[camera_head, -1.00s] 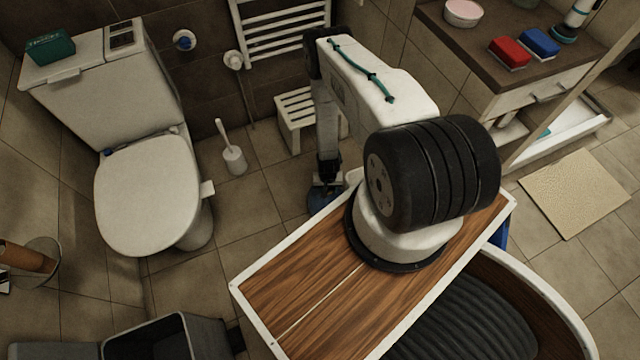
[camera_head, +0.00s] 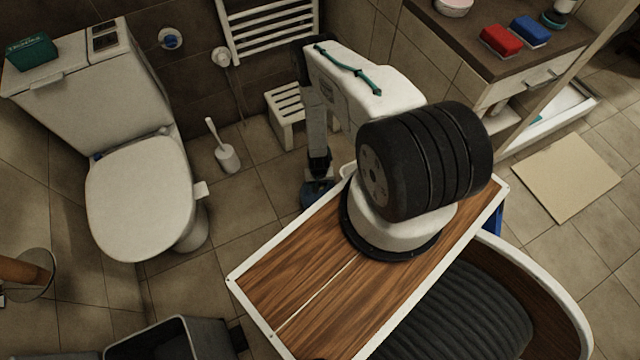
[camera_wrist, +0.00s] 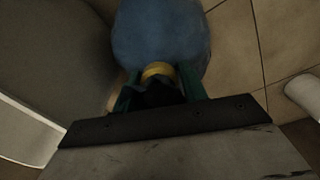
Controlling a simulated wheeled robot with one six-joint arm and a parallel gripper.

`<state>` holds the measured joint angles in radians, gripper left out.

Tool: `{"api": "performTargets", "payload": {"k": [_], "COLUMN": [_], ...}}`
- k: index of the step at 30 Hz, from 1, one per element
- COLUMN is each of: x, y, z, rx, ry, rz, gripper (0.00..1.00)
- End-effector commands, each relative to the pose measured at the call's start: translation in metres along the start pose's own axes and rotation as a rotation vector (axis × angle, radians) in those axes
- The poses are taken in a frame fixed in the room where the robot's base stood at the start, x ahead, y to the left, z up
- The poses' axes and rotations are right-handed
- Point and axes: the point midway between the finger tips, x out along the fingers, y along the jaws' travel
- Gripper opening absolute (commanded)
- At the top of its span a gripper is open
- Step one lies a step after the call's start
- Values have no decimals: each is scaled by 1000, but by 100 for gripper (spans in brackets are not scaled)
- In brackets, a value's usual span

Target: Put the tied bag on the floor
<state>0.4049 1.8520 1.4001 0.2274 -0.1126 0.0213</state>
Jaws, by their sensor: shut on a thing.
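The tied bag (camera_wrist: 160,35) is blue and rounded, with a yellow tie (camera_wrist: 157,70) round its neck, in the wrist view. My gripper (camera_wrist: 157,88) is shut on its dark gathered neck, with a green finger on each side. In the head view only a small blue part of the bag (camera_head: 313,196) shows below my arm's end, left of my wooden deck. The rest is hidden by my arm and deck. I cannot tell whether the bag touches the floor tiles (camera_head: 262,190).
A toilet (camera_head: 140,195) and a toilet brush (camera_head: 227,158) stand to the left. A white slatted stool (camera_head: 285,105) is behind my arm. A grey bin (camera_head: 175,340) is at the bottom left. Floor is clear between the brush and my deck. A beige mat (camera_head: 566,177) lies at the right.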

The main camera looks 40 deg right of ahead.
Motion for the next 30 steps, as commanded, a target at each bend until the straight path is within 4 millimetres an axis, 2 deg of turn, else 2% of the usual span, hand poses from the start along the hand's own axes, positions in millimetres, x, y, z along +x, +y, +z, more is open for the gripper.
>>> {"api": "performTargets", "payload": {"k": [7, 8, 10, 18, 22, 26, 30], "x": [1, 2, 2, 1, -7, -27, -58], "y": [1, 1, 1, 1, 1, 0, 1], "z": [-1, -1, -1, -1, -2, -3, -2], "rx": [3, 3, 3, 3, 2, 2, 2], "ry": [1, 1, 1, 1, 2, 3, 2], "rz": [0, 0, 0, 0, 0, 0, 0], "gripper": [0, 45, 65, 65, 65, 65, 65]}}
